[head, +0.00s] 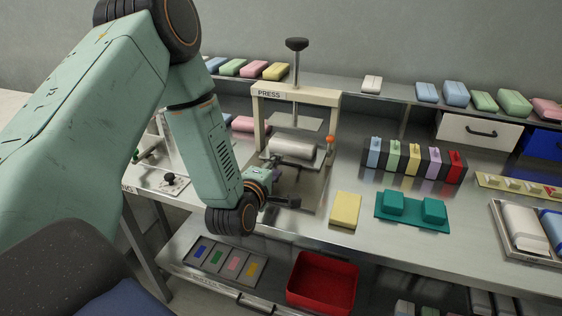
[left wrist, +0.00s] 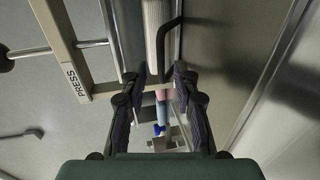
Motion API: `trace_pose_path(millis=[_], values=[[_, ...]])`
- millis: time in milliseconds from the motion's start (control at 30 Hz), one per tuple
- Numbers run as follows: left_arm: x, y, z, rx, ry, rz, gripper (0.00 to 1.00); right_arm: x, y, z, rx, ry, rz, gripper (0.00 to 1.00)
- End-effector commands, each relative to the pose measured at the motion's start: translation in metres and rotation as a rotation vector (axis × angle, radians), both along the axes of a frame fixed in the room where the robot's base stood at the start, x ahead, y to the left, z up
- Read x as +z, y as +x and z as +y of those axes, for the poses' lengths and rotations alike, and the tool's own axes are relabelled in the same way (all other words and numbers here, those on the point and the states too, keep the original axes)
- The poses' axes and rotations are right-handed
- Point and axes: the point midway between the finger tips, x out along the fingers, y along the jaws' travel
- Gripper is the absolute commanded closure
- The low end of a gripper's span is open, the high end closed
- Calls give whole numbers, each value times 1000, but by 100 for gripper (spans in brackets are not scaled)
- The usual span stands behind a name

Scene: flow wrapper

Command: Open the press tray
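The press (head: 297,96) is a cream frame with a black-knobbed screw, standing on the bench, and a pale roll (head: 292,150) lies under its plate. My left gripper (head: 281,183) is in front of the press, low over the steel surface. In the left wrist view its two dark fingers (left wrist: 165,78) are apart. A dark bent bar handle (left wrist: 163,42) reaches down towards the gap between the fingertips, beside a pale long part. I cannot tell whether the fingers touch it. The tray itself is hard to make out behind my arm. My right gripper is not in view.
A yellow block (head: 345,210) and a teal holder (head: 412,210) lie right of the press. A row of coloured boxes (head: 413,160) stands behind them. A red bin (head: 322,282) and a grey tray of coloured cards (head: 226,262) are on the lower shelf.

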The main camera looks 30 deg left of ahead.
Motion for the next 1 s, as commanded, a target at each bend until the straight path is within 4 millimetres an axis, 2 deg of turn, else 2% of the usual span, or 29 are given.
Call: trace_pose_path(millis=[100,300,667,1000], values=[[-4,18,5,1,2,-2,70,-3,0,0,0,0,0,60],[-9,36,9,0,0,0,70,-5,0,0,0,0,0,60],[-9,43,11,1,-1,1,71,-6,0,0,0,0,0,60],[-9,43,11,1,-1,1,100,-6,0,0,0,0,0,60]])
